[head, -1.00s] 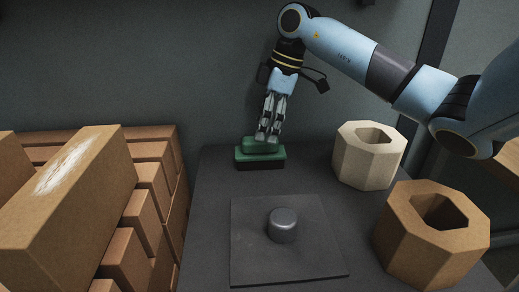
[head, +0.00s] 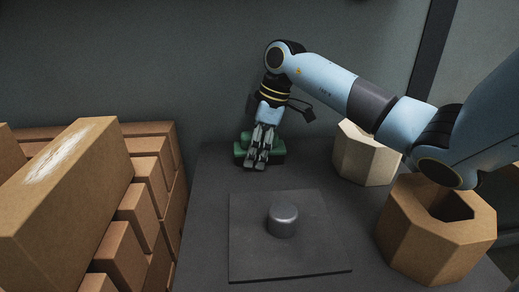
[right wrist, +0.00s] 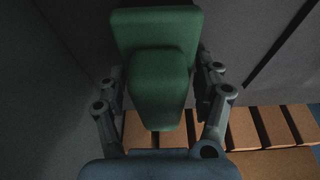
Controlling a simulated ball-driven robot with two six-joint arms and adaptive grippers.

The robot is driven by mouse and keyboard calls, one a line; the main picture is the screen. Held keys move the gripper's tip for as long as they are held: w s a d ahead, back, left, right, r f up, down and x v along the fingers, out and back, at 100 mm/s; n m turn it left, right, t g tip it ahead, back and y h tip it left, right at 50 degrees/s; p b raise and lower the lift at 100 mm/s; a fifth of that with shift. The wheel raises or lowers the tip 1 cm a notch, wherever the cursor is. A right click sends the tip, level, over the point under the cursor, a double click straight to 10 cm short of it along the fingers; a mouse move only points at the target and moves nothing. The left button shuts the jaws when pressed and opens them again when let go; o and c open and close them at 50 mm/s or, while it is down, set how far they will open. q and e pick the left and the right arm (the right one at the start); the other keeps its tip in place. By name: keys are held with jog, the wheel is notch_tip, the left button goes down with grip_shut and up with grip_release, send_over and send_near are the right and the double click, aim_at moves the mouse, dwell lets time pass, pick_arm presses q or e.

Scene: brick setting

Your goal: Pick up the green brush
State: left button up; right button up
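The green brush (head: 240,151) lies on the dark table top near the back wall, with a green body on a darker underside. My right gripper (head: 258,165) is lowered over it from above, its fingers hiding the middle of the brush in the head view. In the right wrist view the brush (right wrist: 157,88) lies between the spread fingers of my right gripper (right wrist: 160,82), with one finger on each side. They look open; whether they touch the brush is hard to see. My left gripper is not in view.
A square dark plate with a grey knob (head: 283,219) lies in front of the brush. A pale octagonal hollow block (head: 362,157) and a brown one (head: 433,238) stand to the right. Stacked bricks (head: 75,190) fill the left side. The back wall is close behind the brush.

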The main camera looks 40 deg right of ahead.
jog(key=c, duration=1)
notch_tip(320, 180, up, 10)
jog(key=shift+r+p, duration=0.1)
jog(key=shift+p, duration=1)
jog(key=shift+c, duration=0.2)
jog(key=o, duration=0.6)
jog(key=c, duration=0.4)
